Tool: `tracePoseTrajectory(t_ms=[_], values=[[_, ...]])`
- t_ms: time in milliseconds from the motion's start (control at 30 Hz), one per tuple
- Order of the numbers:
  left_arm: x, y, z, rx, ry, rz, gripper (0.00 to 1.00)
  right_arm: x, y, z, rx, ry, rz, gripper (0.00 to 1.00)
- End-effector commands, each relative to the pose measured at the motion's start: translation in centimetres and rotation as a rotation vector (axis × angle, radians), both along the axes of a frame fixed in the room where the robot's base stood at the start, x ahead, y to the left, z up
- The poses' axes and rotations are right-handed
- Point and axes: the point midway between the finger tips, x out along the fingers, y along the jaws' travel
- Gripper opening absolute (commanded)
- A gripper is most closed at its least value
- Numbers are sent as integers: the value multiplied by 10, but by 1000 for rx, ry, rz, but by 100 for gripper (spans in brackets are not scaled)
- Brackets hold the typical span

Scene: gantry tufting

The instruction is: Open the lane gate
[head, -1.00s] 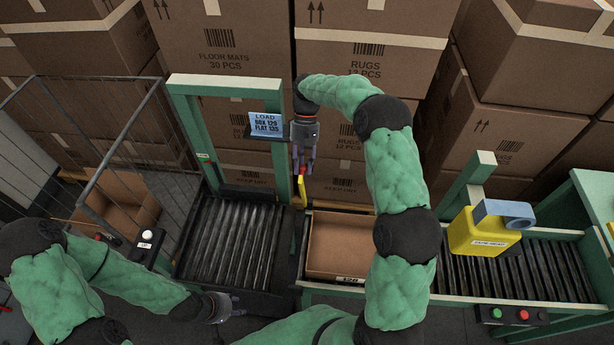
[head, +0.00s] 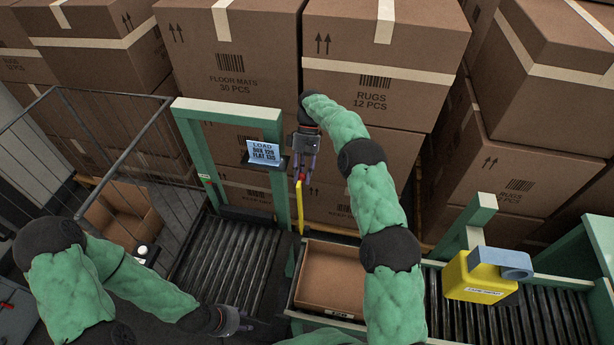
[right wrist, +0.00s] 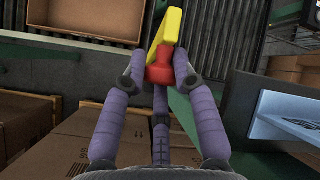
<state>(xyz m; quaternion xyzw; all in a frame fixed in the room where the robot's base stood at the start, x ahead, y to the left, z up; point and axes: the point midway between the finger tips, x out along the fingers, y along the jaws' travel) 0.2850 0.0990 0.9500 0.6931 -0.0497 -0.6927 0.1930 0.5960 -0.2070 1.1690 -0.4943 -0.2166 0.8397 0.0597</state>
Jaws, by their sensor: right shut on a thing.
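The lane gate is a yellow bar (head: 299,207) with a red handle, beside the right post of the green frame (head: 277,165). In the head view it runs from my right gripper down toward the corner of an open carton (head: 330,277). My right gripper (head: 303,177) is shut on the red handle (right wrist: 160,72); in the right wrist view its fingers close around the handle, with the yellow bar (right wrist: 168,35) beyond. My left gripper (head: 243,321) is low over the front of the left roller lane, away from the gate; its fingers are too small to read.
A blue load sign (head: 263,153) stands at the frame, close left of my right gripper. Roller lanes (head: 228,252) run left and right of the carton. A yellow device (head: 478,278) overhangs the right lane. A wire cage (head: 130,180) stands left; stacked boxes (head: 375,95) fill the back.

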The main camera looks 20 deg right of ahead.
Motion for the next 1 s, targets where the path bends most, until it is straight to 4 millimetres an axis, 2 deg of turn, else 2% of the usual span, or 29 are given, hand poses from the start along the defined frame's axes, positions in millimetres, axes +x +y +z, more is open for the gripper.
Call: tracePoseTrajectory(t_ms=[33, 767, 800, 833, 867, 1000], values=[[0, 0, 0, 0, 0, 0, 40, -2, 3, -10, 2, 20, 4, 0], [0, 0, 2, 0, 0, 0, 40, 3, 8, -12, 13, 43, 6, 0], [0, 0, 2, 0, 0, 0, 40, 2, 8, -12, 13, 43, 6, 40], [0, 0, 2, 0, 0, 0, 40, 3, 8, -12, 13, 42, 6, 48], [0, 0, 2, 0, 0, 0, 40, 3, 8, -11, 13, 41, 5, 54], [0, 0, 2, 0, 0, 0, 40, 4, 7, -8, 14, 35, 4, 54]])
